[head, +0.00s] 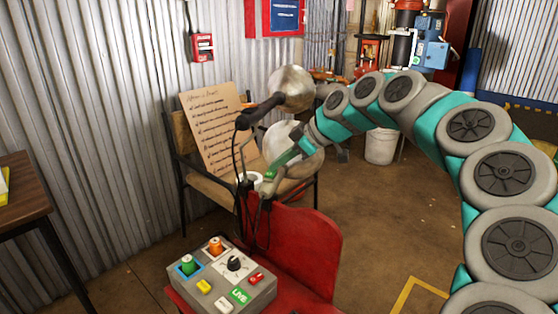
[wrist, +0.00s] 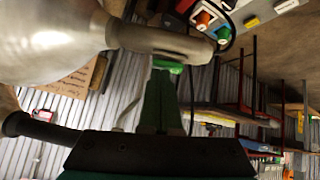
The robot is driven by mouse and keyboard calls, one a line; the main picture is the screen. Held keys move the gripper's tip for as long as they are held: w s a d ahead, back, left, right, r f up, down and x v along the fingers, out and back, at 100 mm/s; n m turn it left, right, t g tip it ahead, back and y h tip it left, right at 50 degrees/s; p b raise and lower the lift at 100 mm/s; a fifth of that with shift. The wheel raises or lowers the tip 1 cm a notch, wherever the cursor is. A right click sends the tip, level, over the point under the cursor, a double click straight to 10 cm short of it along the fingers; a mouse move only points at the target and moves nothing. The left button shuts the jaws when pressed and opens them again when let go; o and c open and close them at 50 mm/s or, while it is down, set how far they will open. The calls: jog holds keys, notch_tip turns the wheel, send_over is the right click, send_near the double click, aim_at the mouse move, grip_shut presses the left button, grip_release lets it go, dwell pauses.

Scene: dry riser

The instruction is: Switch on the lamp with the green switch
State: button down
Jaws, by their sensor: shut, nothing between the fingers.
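The lamp has a silver shade (head: 291,88) on a dark arm in the head view, with a second silver shade (head: 306,142) below it. In the wrist view a large pale shade (wrist: 45,40) fills the upper left, with a grey neck (wrist: 160,40) running right from it. A small bright green switch (wrist: 169,66) sits just under this neck. My gripper (head: 277,168) is shut and empty beside the lower shade. Its green fingers (wrist: 160,85) point at the green switch, their tips very close to it. I cannot tell whether they touch.
A grey control box (head: 225,280) with coloured knobs and buttons sits on a red chair (head: 305,255). Behind stands a chair with a handwritten board (head: 210,125). A dark table (head: 22,200) is at the left. Floor is free at the right.

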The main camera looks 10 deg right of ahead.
jog(key=shift+w+d+f+m+g, duration=0.1)
jog(key=shift+f+m+g, duration=0.2)
jog(key=shift+f+g, duration=0.2)
jog(key=shift+s+a+f+b, duration=0.1)
jog(key=shift+s+a+b, duration=0.25)
jog(key=shift+s, duration=0.4)
jog(key=v, duration=0.8)
jog(key=shift+w+r, duration=0.15)
jog(key=shift+r, duration=0.2)
jog(key=shift+d, duration=0.2)
